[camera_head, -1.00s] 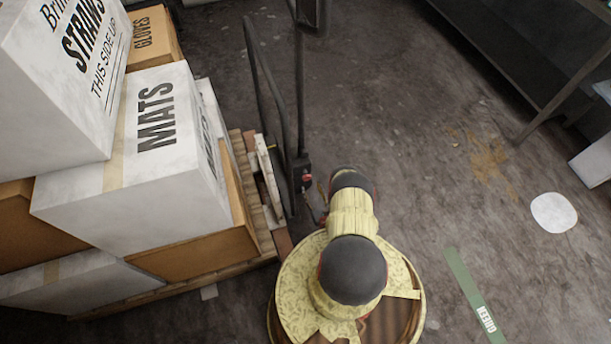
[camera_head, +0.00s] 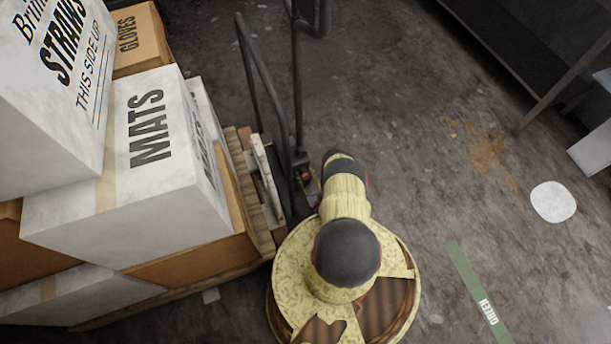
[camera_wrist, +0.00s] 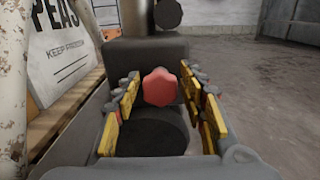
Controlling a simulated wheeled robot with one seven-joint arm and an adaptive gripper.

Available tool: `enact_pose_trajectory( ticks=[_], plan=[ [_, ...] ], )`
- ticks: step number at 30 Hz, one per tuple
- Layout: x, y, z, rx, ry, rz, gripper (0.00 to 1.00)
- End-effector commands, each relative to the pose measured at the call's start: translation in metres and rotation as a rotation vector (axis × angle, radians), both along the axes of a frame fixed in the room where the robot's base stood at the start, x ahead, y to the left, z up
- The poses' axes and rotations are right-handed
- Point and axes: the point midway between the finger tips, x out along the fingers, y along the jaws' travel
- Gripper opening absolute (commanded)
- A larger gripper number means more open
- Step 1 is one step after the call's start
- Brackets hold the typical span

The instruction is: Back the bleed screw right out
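The bleed screw, which looks like a red lobed knob (camera_wrist: 160,88), stands in front of a dark grey block in the wrist view. My gripper (camera_wrist: 160,76) is open, with its yellow-padded fingers to the left and right of the knob. The fingertips are near the knob's sides, and narrow gaps seem to remain; contact is hard to judge. In the head view a small red spot (camera_head: 305,177) shows at the foot of the pallet jack's handle (camera_head: 299,90). My arm hides the gripper there.
A pallet (camera_head: 262,236) stacked with boxes, including a white MATS box (camera_head: 100,215), stands close on the left. A dark shelf unit (camera_head: 530,50) is at the upper right. The floor to the right is open, with a white disc (camera_head: 553,202) and a green strip (camera_head: 470,285).

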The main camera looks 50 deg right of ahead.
Motion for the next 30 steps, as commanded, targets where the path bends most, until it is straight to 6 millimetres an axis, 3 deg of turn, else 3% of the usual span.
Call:
enact_pose_trajectory(
  ticks=[18,30],
  plan=[
    [0.0002,-0.0001,0.0001,0.000,0.000,0.000,0.05],
    [0.0002,0.0004,0.0000,-0.073,0.040,0.000,0.05]
  ],
)
